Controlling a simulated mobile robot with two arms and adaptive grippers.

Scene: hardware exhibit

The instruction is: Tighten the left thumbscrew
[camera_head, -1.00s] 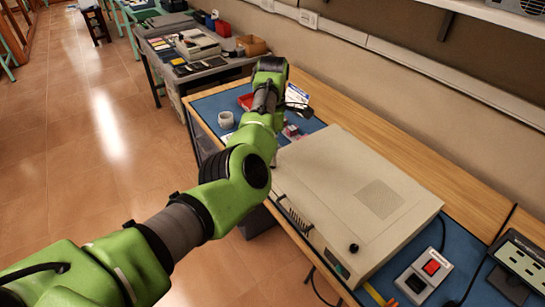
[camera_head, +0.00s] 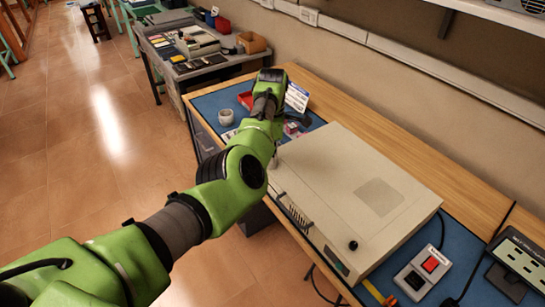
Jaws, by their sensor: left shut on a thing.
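The beige flat case (camera_head: 330,170) lies on the blue mat. One black thumbscrew (camera_head: 353,245) stands at its near right corner. The left thumbscrew's place, at the case's left corner, is hidden behind my left arm. My left gripper (camera_head: 275,158) is down at that corner, mostly covered by my green forearm. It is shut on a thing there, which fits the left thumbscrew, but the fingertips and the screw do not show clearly. My right gripper is not in view.
The bench's blue mat (camera_head: 452,245) also bears a box with a red switch (camera_head: 424,273) and a roll (camera_head: 226,117). A red bin (camera_head: 245,100) and a white card (camera_head: 297,97) stand behind my arm.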

